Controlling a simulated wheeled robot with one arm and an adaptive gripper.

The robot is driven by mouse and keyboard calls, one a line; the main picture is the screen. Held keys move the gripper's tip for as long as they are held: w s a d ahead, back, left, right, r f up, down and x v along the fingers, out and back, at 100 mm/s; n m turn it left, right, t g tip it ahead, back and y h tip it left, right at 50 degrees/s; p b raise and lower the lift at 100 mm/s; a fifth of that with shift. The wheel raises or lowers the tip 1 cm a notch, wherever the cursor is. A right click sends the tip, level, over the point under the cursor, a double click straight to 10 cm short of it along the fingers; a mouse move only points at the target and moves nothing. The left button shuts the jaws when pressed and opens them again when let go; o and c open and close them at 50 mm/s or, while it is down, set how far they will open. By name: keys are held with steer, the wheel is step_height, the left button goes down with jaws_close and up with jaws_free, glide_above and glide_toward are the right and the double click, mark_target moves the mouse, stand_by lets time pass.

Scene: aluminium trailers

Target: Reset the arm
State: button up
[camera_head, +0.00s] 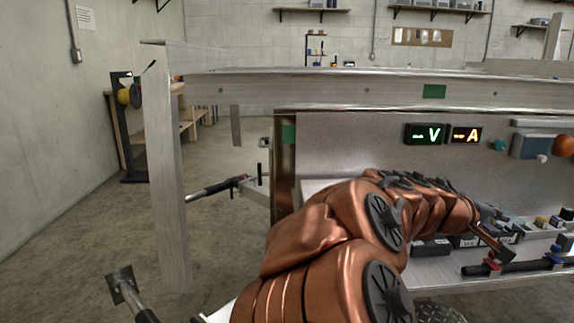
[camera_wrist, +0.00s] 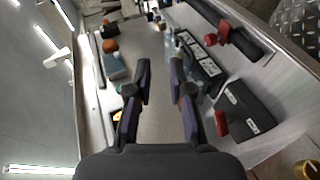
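My copper-coloured arm (camera_head: 345,235) reaches from the bottom of the head view up and right, bent, in front of the trailer's grey panel (camera_head: 350,145). Its far end comes down near the shelf of parts on the right. In the wrist view my gripper (camera_wrist: 160,75) shows two dark fingers set apart with an empty gap between them. The panel floor or shelf surface shows through the gap. Nothing is held. The gripper's fingers are hard to make out in the head view.
A metal shelf (camera_head: 440,270) carries black boxes and small parts close to the arm's end. Lit V (camera_head: 424,134) and A (camera_head: 466,135) displays sit on the panel. A metal rail (camera_head: 330,90) crosses above, with an upright post (camera_head: 167,190) at left. Open floor (camera_head: 75,235) lies further left.

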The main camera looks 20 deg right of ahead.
steer(key=s+a+r+y+p, duration=0.4)
steer(key=a+p, duration=0.6)
steer(key=a, duration=0.2)
steer(key=s+a+r+n+g+y+p, duration=0.1)
steer(key=s+a+r+y+p, duration=0.2)
steer(key=a+p, duration=0.7)
steer(key=s+a+r+y+p, duration=0.4)
steer(key=a+p, duration=0.6)
steer(key=a, duration=0.5)
steer(key=s+y, duration=0.2)
steer(key=y, duration=0.1)
steer(key=shift+s+a+r+n+g+p, duration=0.15)
steer(key=shift+s+r+n+g+p, duration=0.15)
steer(key=shift+s+g+p, duration=0.1)
